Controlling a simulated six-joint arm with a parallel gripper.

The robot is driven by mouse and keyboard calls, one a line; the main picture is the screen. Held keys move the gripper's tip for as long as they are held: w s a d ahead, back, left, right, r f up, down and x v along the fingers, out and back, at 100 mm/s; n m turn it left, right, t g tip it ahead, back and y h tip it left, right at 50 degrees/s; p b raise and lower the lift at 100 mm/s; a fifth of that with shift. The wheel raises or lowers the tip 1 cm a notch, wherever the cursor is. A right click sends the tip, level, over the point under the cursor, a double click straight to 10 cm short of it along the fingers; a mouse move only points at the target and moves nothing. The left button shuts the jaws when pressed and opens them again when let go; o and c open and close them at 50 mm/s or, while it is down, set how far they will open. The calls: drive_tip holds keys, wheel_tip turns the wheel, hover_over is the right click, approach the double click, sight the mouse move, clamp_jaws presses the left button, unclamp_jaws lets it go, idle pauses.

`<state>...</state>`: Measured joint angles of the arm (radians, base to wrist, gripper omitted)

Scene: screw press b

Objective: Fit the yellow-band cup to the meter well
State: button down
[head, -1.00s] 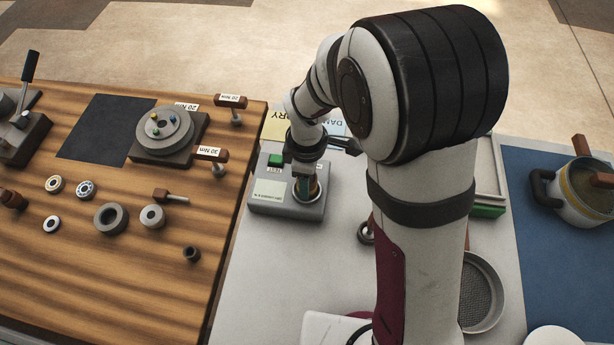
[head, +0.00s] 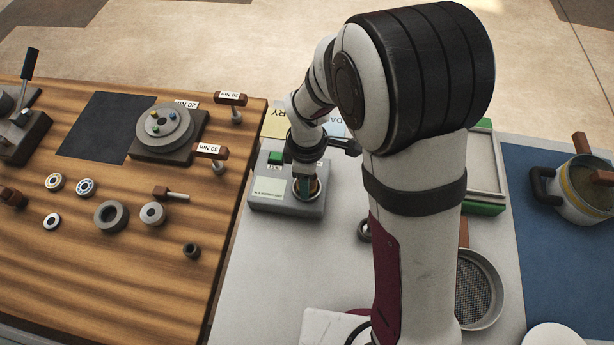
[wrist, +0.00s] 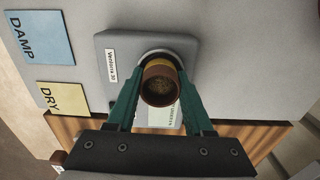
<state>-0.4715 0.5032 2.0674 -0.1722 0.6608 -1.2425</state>
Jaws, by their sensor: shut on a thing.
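The yellow-band cup (wrist: 160,88) is brown with a dark, grainy inside, and its yellow band shows at its far side in the wrist view. My gripper (wrist: 161,80) is shut on it, a green finger on each side. The grey meter (head: 262,205) stands on the light bench top; it also shows in the wrist view (wrist: 187,50). Its round well rim (wrist: 158,53) shows just behind the cup. In the head view my gripper (head: 305,187) is over the well and mostly hides the cup. I cannot tell how deep the cup sits.
A DAMP card (wrist: 42,38) and a DRY card (wrist: 61,98) lie beside the meter. A wooden bench (head: 120,270) with rings and tools is at left. A sieve (head: 480,290) and a green-ended tray (head: 486,170) are at right, partly behind my arm.

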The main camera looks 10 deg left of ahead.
drive_tip(key=shift+c, duration=1)
unclamp_jaws()
drive_tip(key=shift+s, duration=0.1)
wheel_tip(320, 180, up, 16)
drive_tip(key=shift+f, duration=0.1)
